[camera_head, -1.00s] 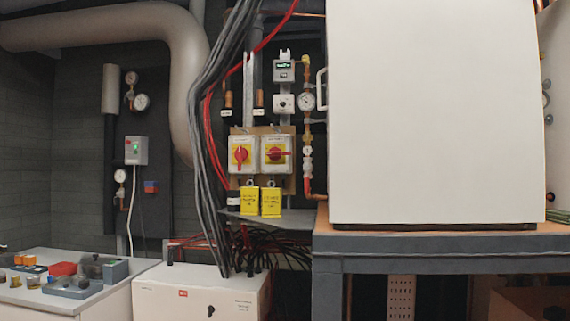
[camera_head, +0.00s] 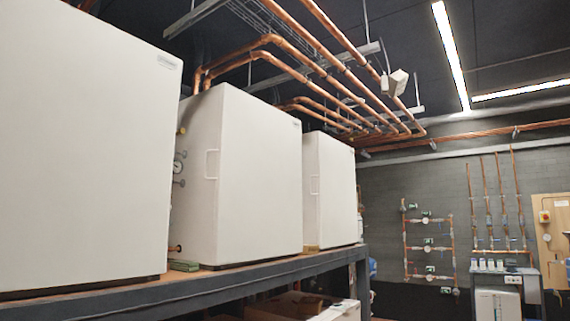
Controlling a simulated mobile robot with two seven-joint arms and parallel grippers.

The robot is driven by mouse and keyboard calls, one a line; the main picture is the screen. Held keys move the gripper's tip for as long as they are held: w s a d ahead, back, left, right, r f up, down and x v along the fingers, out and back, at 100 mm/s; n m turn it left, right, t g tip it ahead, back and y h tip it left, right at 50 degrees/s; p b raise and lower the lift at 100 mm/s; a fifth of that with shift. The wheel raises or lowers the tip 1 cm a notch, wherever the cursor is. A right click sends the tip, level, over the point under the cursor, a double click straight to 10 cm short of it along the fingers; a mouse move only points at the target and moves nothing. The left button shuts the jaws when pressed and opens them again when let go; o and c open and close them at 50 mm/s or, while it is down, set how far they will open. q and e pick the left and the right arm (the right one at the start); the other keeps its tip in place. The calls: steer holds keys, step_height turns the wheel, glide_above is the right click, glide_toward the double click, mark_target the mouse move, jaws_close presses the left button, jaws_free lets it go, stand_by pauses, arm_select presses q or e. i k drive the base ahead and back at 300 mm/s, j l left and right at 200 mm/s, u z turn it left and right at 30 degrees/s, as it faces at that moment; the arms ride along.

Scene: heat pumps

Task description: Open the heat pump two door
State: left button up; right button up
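Three white box-shaped heat pumps stand in a row on a raised bench. The nearest heat pump (camera_head: 80,150) fills the left of the head view, and a small label sits near its top right. The middle heat pump (camera_head: 245,170) has a white vertical door handle (camera_head: 212,164) near the left edge of its front. The farthest heat pump (camera_head: 332,190) has a similar handle (camera_head: 314,184). The doors of all three look closed. I cannot tell from any visible number which one is heat pump two. Neither gripper is in view.
The dark bench (camera_head: 200,290) runs along under the heat pumps, with cardboard boxes (camera_head: 300,306) beneath it. Copper pipes (camera_head: 330,60) run overhead. Pipework with gauges (camera_head: 428,245) is on the far wall, near a small table (camera_head: 530,285) at right.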

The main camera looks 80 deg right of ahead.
mark_target(258, 216)
steer(key=k+z, duration=0.1)
steer(key=z, duration=2.25)
steer(key=i+l+u, duration=0.15)
steer(key=i, duration=0.6)
steer(key=j, duration=0.05)
